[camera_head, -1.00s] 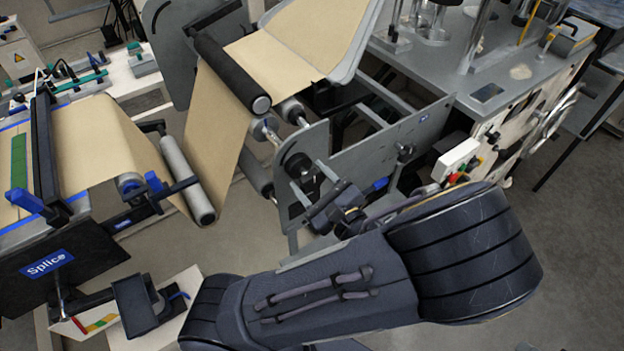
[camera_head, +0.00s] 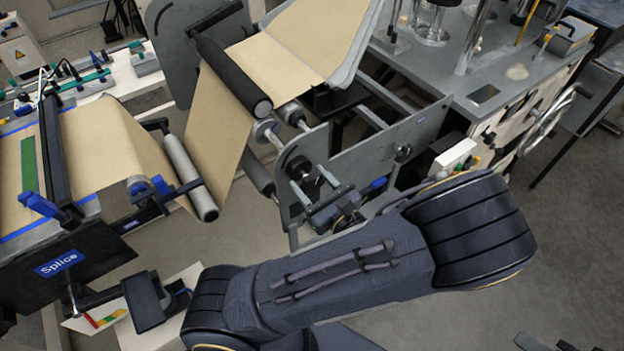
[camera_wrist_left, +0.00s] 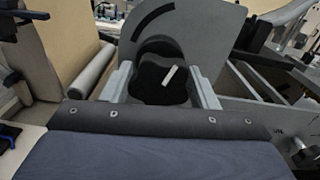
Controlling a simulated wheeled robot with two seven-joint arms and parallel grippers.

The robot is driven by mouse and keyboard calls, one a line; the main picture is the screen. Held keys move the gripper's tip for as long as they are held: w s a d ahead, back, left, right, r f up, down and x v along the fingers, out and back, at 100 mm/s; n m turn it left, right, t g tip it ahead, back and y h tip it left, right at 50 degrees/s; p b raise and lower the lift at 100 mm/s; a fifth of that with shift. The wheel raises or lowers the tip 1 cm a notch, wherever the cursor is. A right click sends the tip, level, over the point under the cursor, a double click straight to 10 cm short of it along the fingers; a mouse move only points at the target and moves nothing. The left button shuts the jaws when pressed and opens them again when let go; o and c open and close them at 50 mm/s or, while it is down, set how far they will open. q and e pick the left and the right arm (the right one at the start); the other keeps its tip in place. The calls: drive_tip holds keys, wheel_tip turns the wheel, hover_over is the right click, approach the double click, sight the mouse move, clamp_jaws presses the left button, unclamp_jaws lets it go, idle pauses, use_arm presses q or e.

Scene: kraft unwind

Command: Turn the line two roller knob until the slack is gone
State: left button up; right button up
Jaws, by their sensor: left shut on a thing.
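The black lobed roller knob (camera_wrist_left: 163,82) with a white mark sits on a grey side plate (camera_wrist_left: 215,35) in the left wrist view. In the head view the knob (camera_head: 299,167) shows small on the machine's front plate. My left gripper (camera_head: 313,190) is at the knob, its light grey fingers on either side of it and shut on it. The brown kraft web (camera_head: 215,125) runs down from the upper black roller to a lower grey roller (camera_head: 190,178), then up to the splice table at left. My right gripper (camera_head: 555,342) seems to show only as grey tips at the bottom edge.
The splice table (camera_head: 75,235) with its blue Splice sign stands at left. A grey bench (camera_head: 485,95) with glassware is at the upper right. A white box (camera_head: 455,157) with buttons is right of the knob. The floor at lower right is mostly clear.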

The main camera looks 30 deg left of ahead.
use_arm(q)
drive_tip(key=shift+m+p, duration=1.1)
drive_tip(key=shift+m, duration=0.3)
drive_tip(key=shift+m+p, duration=0.9)
drive_tip(key=shift+p, duration=0.05)
drive_tip(key=shift+m, duration=0.7)
drive_tip(key=o, duration=1)
drive_tip(key=shift+c, duration=0.2)
drive_tip(key=v, duration=0.7)
